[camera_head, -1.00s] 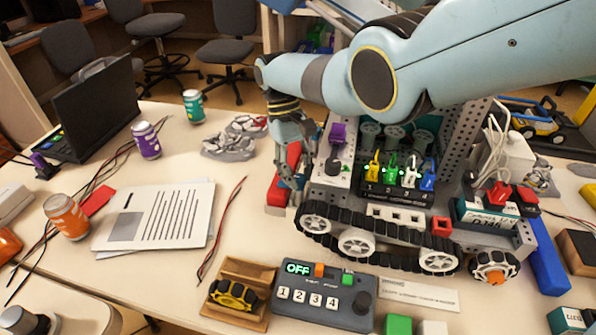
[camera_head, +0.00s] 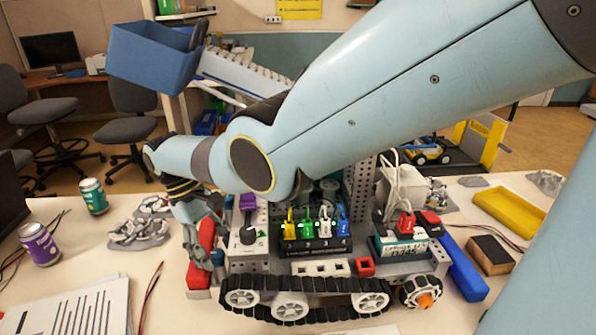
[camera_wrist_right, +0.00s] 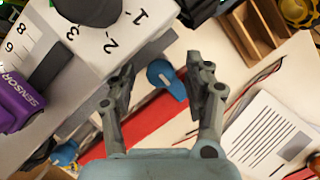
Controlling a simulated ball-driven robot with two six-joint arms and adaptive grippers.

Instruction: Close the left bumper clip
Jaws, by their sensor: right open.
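The red bumper (camera_head: 205,240) is at the left end of a tracked robot model (camera_head: 300,300) on the table. It also shows as a red bar (camera_wrist_right: 150,120) in the right wrist view. A blue clip lever (camera_wrist_right: 165,80) lies by the bar, between my open fingers. A second blue piece (camera_wrist_right: 65,152) shows near the bar's lower-left end; I cannot tell whether it is a clip. My right gripper (camera_wrist_right: 162,70) is open around the lever, with no clear contact. In the head view my right gripper (camera_head: 203,252) hangs at the bumper and partly hides it. My left gripper is out of view.
A purple can (camera_head: 40,245), a green can (camera_head: 93,196) and grey rocks (camera_head: 138,232) stand left. Printed paper (camera_head: 85,308) lies front left.

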